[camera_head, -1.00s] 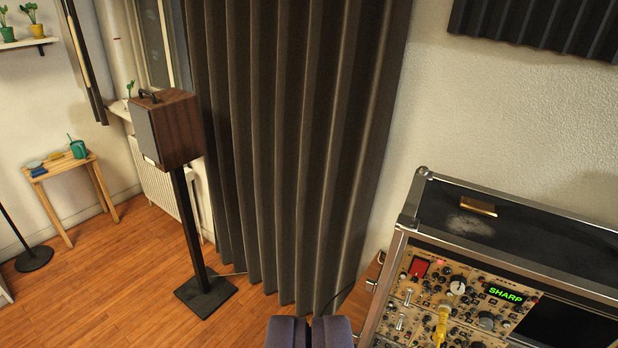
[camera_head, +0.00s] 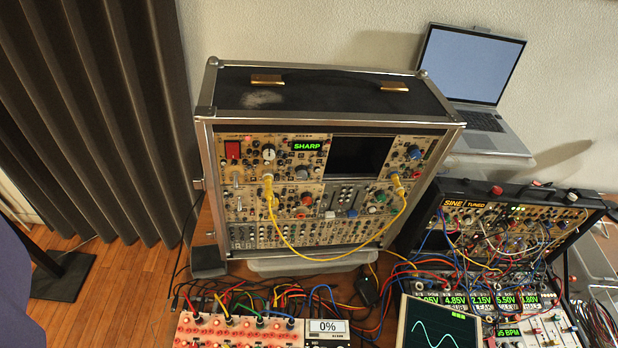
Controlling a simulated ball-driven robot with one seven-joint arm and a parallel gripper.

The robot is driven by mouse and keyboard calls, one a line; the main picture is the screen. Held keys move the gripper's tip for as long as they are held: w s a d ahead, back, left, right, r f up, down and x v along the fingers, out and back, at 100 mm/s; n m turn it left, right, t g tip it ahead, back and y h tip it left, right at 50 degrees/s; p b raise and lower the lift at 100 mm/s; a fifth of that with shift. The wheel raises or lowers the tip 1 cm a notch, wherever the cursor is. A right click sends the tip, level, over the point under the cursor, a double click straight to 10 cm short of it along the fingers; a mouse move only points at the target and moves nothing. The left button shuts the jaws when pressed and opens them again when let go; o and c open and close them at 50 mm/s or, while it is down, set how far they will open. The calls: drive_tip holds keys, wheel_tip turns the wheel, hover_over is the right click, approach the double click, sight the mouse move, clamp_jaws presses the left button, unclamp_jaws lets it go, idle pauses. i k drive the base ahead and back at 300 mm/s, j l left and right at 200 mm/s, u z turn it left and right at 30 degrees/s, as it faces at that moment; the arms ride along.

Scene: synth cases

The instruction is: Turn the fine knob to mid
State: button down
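A tall modular synth case (camera_head: 205,150) stands in the middle, with a tan panel of many knobs. A green display on it reads SHARP (camera_head: 307,146). Near the display are a black knob with a white marker (camera_head: 268,154) and a grey knob (camera_head: 302,173). A blue knob (camera_head: 414,152) sits at the upper right of the panel. Labels are too small to read, so I cannot tell which knob is the fine knob or its exact setting. My gripper's fingers are not in view; a dark purple shape fills the lower left edge, and I cannot tell what it is.
A yellow cable (camera_head: 290,245) loops across the case front. A lower synth case (camera_head: 450,190) stands right, its display reading SINE TUNED. A laptop (camera_head: 470,65) is behind. Tangled cables, an orange-red module (camera_head: 240,332) and a waveform screen (camera_head: 430,325) crowd the front. Floor shows left.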

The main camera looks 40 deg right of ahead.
sight(301, 171)
drive_tip(key=j+z, duration=0.2)
drive_tip(key=z, duration=0.15)
drive_tip(key=i+j+z, duration=0.1)
drive_tip(key=j+z, duration=0.15)
drive_tip(key=z, duration=0.15)
drive_tip(key=j+z, duration=0.2)
drive_tip(key=z, duration=0.15)
